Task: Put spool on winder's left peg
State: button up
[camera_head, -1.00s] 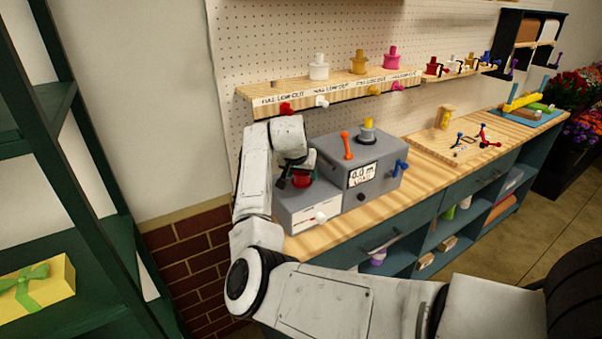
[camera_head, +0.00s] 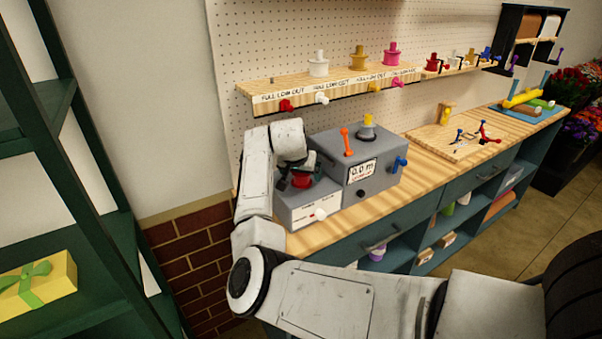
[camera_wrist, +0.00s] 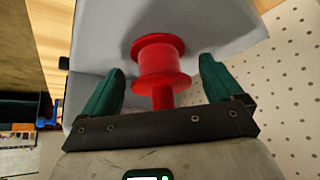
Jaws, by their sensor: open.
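The red spool (camera_head: 302,181) stands on the lower left part of the grey winder (camera_head: 322,208), which has a taller right block. The wrist view shows the spool (camera_wrist: 160,62) on a grey surface, with a red stem pointing toward my gripper. My gripper (camera_wrist: 162,66) is open, with one green finger on each side of the spool and a visible gap to both. In the head view my gripper (camera_head: 291,180) is at the spool and partly hides it. The peg under the spool is hidden.
A shelf (camera_head: 300,93) above carries white, yellow and pink spools. Its left end has a bare peg (camera_head: 271,83). The bench to the right holds a wooden board (camera_head: 440,145).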

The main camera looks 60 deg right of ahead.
jog(key=b+v, duration=0.2)
jog(key=v, duration=1)
jog(key=shift+r, duration=0.15)
jog(key=s+a+f+n+t, duration=0.1)
jog(key=s+a+f+n, duration=0.3)
jog(key=a+f, duration=0.4)
jog(key=s+a+f+n, duration=0.35)
jog(key=a+f, duration=0.25)
jog(key=f, duration=0.5)
jog(key=s+a+f+n+y, duration=0.3)
jog(key=s+a+f, duration=0.2)
jog(key=s+a, duration=0.3)
jog(key=s+a+f+n+g+y, duration=0.1)
jog(key=s+a+f+n+y, duration=0.2)
jog(key=s+a+f, duration=0.3)
jog(key=s+a+n, duration=0.1)
jog(key=s+a, duration=0.1)
jog(key=a, duration=0.3)
jog(key=shift+a+g, duration=0.2)
jog(key=shift+g, duration=0.1)
jog(key=shift+d+r, duration=0.1)
